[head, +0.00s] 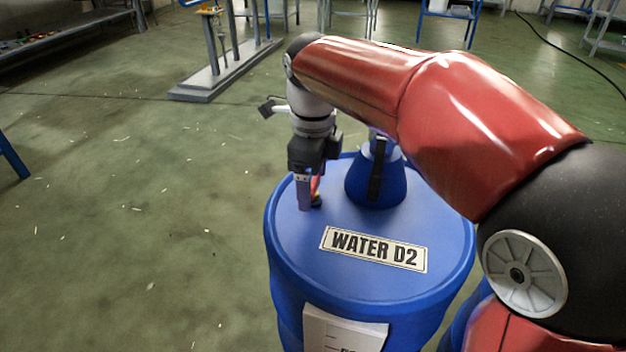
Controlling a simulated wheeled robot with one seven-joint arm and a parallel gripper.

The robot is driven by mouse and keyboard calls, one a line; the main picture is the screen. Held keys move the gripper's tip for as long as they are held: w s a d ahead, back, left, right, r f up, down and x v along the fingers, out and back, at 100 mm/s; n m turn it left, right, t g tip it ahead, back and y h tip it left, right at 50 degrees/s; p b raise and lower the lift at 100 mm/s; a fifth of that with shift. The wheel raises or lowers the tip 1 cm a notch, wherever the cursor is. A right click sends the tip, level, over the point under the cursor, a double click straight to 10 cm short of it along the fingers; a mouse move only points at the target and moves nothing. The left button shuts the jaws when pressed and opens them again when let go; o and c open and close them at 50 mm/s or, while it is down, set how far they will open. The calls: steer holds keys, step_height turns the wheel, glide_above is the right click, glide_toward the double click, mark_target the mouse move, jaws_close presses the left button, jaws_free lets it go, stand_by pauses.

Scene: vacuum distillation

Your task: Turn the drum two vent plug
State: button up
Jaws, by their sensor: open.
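A blue drum (290,262) labelled "WATER D2" (375,249) stands at the middle right of the head view. My gripper (309,201) points straight down over the left part of the drum's lid, and its fingers are open. A small red and black piece (316,190), likely the vent plug, stands on the lid at the fingers, partly hidden behind them. I cannot tell whether the fingers touch it or stand around it.
A blue funnel-shaped vessel (376,182) with a black strip stands on the lid right of my gripper, partly behind my arm. A grey-based stand (225,70) is on the floor behind. The floor at left (130,230) is mostly free.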

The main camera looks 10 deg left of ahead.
steer(key=c, duration=1)
